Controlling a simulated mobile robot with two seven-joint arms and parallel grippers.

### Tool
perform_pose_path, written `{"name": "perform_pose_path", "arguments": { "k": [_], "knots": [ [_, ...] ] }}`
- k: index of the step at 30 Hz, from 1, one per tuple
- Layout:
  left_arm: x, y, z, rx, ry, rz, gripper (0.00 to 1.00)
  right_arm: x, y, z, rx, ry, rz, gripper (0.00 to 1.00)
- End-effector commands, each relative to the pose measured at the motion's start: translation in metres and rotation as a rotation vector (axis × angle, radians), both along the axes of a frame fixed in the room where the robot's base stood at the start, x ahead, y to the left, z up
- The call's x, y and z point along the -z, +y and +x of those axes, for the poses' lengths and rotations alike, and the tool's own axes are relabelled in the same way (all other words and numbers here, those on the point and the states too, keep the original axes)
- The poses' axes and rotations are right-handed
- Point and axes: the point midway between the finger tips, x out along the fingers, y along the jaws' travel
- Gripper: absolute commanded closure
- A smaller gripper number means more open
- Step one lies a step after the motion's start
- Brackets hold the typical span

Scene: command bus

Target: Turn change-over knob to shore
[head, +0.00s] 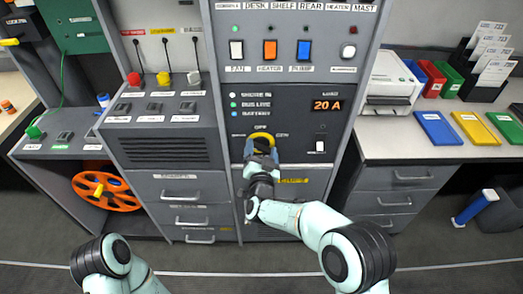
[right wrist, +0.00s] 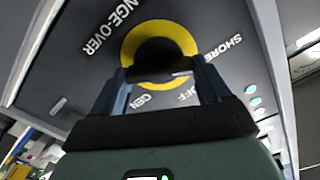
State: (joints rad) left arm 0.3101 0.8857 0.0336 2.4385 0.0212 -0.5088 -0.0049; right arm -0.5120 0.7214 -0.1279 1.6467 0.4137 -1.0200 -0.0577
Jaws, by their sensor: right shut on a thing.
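The change-over knob is dark and sits inside a yellow ring (head: 262,135) on the grey panel; the ring also shows in the right wrist view (right wrist: 131,45). OFF is printed above it, with SHORE to the left and GEN to the right in the head view. My right gripper (head: 261,152) is at the knob from below, hiding much of it. In the right wrist view its two fingers (right wrist: 160,75) stand either side of the knob, shut on it. The knob's exact pointing direction is hard to tell. My left gripper is out of view.
Left of the knob are the indicator lights (head: 234,104); upper right is a display (head: 327,105) reading 20 A, with a white switch (head: 320,146) below it. Several coloured rocker switches (head: 270,50) are above. A desk (head: 395,148) stands right, drawers (head: 180,193) lower left.

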Motion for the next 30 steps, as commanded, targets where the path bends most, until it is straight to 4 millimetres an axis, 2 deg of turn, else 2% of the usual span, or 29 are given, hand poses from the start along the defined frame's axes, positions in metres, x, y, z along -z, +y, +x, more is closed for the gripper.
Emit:
{"name": "perform_pose_path", "arguments": {
  "k": [4, 5, 6, 7, 14, 19, 23, 30],
  "knots": [
    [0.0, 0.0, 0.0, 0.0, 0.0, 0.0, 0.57, 0.0, -0.001, 0.0, 0.0, -0.001, -0.005, 0.54],
    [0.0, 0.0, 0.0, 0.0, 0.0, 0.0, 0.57, 0.0, -0.001, 0.0, 0.0, -0.001, -0.005, 0.2],
    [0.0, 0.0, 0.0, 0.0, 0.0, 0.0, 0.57, 0.0, -0.001, 0.0, 0.0, -0.001, -0.005, 0.07],
    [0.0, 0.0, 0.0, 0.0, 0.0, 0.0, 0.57, 0.0, -0.001, 0.0, 0.0, -0.001, -0.004, 0.0],
    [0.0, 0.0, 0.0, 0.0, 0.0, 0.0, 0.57, 0.0, 0.0, 0.0, 0.0, -0.001, -0.002, 0.0],
    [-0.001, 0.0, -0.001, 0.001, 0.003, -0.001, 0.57, -0.001, 0.0, -0.011, 0.0, 0.0, -0.002, 0.0],
    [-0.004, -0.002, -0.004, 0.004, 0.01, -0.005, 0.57, -0.001, 0.0, -0.033, -0.001, 0.0, -0.003, 0.0],
    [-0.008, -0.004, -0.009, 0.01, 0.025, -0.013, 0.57, -0.001, 0.0, -0.086, -0.003, 0.001, -0.002, 0.0]
  ]
}}
